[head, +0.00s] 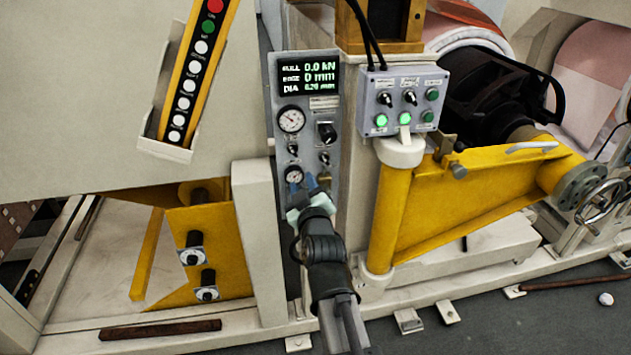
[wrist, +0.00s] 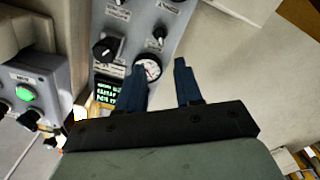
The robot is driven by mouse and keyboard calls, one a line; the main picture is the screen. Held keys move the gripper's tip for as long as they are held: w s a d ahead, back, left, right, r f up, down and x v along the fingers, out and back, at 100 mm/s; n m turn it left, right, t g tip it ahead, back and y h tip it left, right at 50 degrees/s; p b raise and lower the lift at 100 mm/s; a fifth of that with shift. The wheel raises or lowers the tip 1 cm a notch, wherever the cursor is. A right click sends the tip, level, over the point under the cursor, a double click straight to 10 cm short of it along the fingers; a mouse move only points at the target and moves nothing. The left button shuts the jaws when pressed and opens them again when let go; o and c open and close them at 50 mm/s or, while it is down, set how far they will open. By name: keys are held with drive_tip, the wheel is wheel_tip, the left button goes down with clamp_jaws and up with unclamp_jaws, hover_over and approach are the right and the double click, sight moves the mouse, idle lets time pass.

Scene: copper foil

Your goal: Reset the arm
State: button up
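My gripper (head: 318,183) is in front of the lower part of the grey control panel (head: 307,110), near the lower gauge (head: 293,174). In the wrist view the two dark blue fingers of my gripper (wrist: 160,62) stand apart, with nothing held between them. A round gauge (wrist: 149,67) shows behind the gap and beside the left finger. My arm reaches up from the bottom middle of the head view. I cannot tell whether the fingertips touch the panel.
A switch box (head: 404,100) with lit green buttons is right of the panel, above a yellow swing arm (head: 470,200). A yellow button strip (head: 190,85) hangs at upper left. A cream post (head: 258,240) stands left of my arm. Open floor (head: 480,325) lies at lower right.

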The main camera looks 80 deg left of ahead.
drive_tip(key=shift+m, duration=0.3)
